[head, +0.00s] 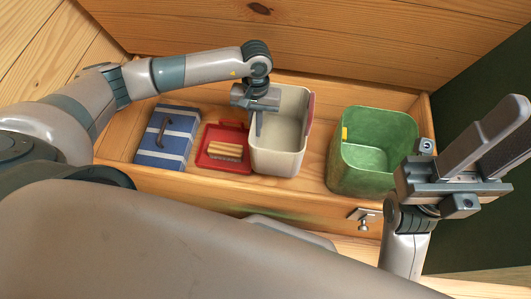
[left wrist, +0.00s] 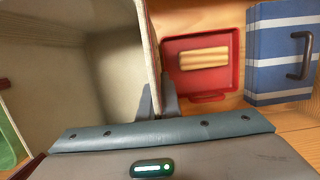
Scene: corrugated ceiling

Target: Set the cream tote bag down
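The cream tote bag (head: 277,163) is an open, box-shaped bag with a reddish patch at its right rim.
A red dustpan (head: 213,161) with a wooden-backed brush (head: 225,150) lies left of the tote. A blue striped case (head: 165,140) with a dark handle is further left. A green bin (head: 365,180) stands at the right. Bare tray floor (head: 318,150) shows between tote and bin.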

